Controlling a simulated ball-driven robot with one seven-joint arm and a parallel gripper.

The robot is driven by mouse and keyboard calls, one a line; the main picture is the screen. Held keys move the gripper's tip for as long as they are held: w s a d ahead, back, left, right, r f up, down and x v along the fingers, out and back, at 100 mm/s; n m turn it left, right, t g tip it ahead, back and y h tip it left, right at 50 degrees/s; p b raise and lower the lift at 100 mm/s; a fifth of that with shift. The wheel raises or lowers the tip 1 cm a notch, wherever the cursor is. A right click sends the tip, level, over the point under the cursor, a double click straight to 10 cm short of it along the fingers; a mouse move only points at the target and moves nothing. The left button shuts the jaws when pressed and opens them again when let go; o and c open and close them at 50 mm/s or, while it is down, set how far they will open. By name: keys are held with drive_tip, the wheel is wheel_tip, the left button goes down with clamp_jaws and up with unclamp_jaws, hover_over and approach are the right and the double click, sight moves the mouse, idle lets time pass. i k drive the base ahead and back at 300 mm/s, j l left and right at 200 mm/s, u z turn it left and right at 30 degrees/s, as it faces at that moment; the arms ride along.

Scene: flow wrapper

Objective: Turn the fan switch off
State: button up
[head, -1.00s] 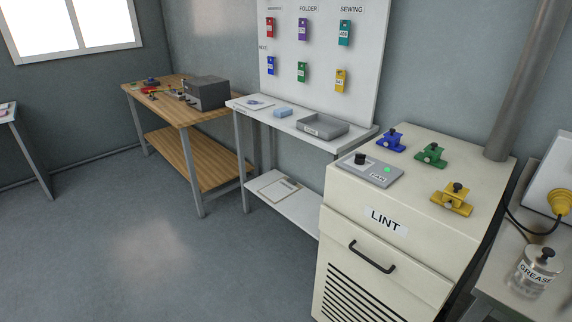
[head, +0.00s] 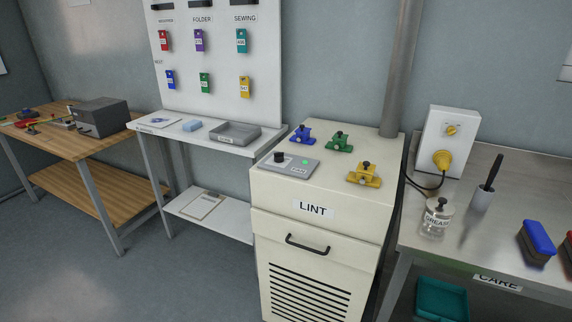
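The fan switch panel (head: 289,165) is a grey plate on the top front left of the cream LINT cabinet (head: 283,188). It carries a black knob (head: 280,157), a lit green lamp (head: 305,162) and a FAN label (head: 299,170). The knob's exact pointing direction is too small to tell. My gripper is not in view.
Blue (head: 303,134), green (head: 340,142) and yellow (head: 363,175) clamp-like parts sit on the cabinet top. A pipe (head: 400,80) rises behind. A steel bench (head: 470,220) with a grease jar (head: 437,217) stands right. A white shelf (head: 170,134) stands left. Floor at front left is clear.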

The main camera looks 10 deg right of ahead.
sight(278, 156)
drive_tip(key=i+l+u, duration=0.65)
drive_tip(key=i+l, duration=0.25)
